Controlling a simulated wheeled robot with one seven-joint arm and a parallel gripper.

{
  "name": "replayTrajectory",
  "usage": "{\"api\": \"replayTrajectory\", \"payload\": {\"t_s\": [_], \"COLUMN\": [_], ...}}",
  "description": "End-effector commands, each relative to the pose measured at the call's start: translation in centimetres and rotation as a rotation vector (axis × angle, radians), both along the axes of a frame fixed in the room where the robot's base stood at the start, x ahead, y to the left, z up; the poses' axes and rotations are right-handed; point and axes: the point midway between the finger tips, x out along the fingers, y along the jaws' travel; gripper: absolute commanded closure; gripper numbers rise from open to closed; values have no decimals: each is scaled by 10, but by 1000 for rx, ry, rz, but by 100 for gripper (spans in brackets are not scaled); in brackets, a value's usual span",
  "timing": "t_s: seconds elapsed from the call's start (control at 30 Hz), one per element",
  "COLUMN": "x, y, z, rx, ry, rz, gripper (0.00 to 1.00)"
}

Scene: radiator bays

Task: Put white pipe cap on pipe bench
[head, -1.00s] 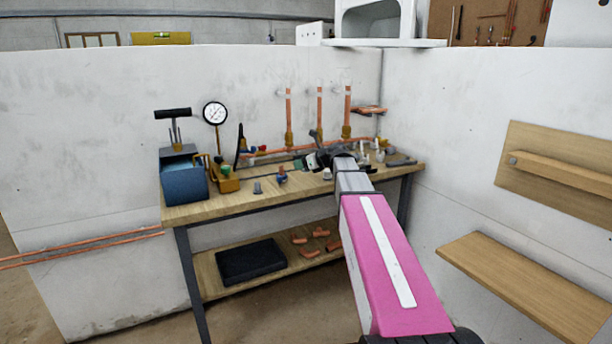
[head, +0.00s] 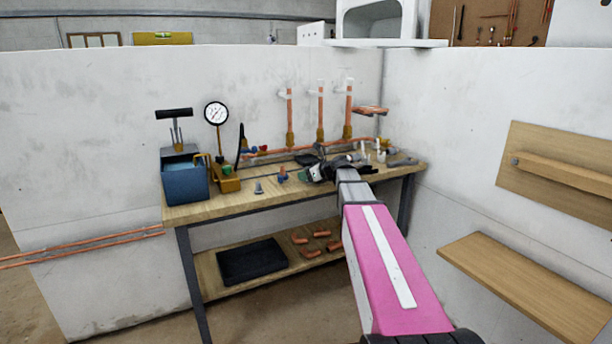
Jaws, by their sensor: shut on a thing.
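My gripper (head: 320,174) is low over the right half of the wooden pipe bench (head: 225,207), at the end of my pink and grey arm. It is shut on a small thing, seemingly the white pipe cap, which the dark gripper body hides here. I cannot tell whether the held thing touches the bench top. Small white pieces (head: 381,156) stand upright on the bench to the right, just behind my wrist.
A blue pump (head: 184,182) and a pressure gauge (head: 216,113) stand at the bench's left end. A blue-topped fitting (head: 282,175) and a grey fitting (head: 258,187) stand left of my gripper. Upright copper pipes (head: 320,115) rise behind. A wooden shelf (head: 525,280) juts out at right.

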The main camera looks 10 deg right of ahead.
Motion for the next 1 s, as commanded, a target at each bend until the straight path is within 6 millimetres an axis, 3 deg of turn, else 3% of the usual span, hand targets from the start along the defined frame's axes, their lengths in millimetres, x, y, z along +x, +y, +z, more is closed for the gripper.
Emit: {"api": "replayTrajectory", "payload": {"t_s": [0.03, 0.1, 0.53, 1.0], "x": [0, 0, -5, -60], "y": [0, 0, -4, -63], "z": [-1, -1, 4, 37], "rx": [0, 0, 0, 0], "ry": [0, 0, 0, -1], "rz": [0, 0, -1, -2], "gripper": [58, 36, 36, 36]}}
